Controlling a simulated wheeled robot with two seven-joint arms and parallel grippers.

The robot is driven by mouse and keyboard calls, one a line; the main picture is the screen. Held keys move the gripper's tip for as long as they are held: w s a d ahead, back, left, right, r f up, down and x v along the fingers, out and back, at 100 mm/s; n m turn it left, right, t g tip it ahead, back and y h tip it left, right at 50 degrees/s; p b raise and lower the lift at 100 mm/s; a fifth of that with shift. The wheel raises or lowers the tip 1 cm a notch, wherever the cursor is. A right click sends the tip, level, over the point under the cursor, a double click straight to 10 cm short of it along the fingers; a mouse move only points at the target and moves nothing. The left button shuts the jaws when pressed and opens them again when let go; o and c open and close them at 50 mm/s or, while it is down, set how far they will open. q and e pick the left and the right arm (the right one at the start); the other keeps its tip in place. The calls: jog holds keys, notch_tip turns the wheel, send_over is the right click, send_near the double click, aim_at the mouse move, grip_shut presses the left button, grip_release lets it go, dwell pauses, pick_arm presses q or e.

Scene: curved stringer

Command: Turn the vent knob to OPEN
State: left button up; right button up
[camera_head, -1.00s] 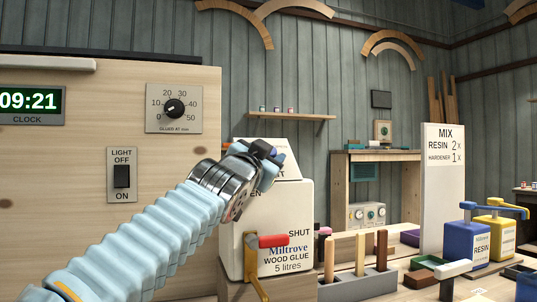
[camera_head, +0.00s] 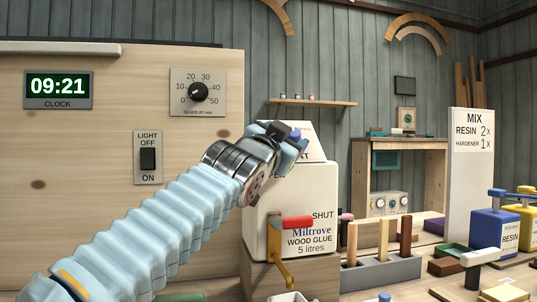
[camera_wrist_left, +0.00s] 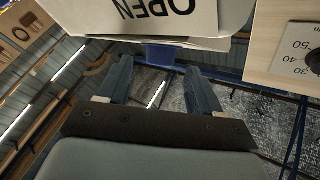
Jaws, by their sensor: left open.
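A cream Miltrove wood glue container (camera_head: 312,215) stands on a wooden block, with SHUT on its front and the end of another word beside my gripper. My left gripper (camera_head: 288,140) is open at the container's sloped top and hides part of it. In the left wrist view, the gripper's two fingers (camera_wrist_left: 160,88) are apart, with a blue part (camera_wrist_left: 160,55) just beyond and between their tips, below a white face marked OPEN (camera_wrist_left: 165,12). This blue part may be the vent knob; its pointing direction and any contact cannot be told. My right gripper is not in view.
A red-handled tap (camera_head: 292,223) sticks out low on the container's front. A wooden panel with a clock (camera_head: 58,89), a dial (camera_head: 198,92) and a light switch (camera_head: 148,158) stands at left.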

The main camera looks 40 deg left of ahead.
pick_arm(q)
jog(key=b+v, duration=0.3)
jog(key=v, duration=0.8)
jog(key=shift+s, duration=0.25)
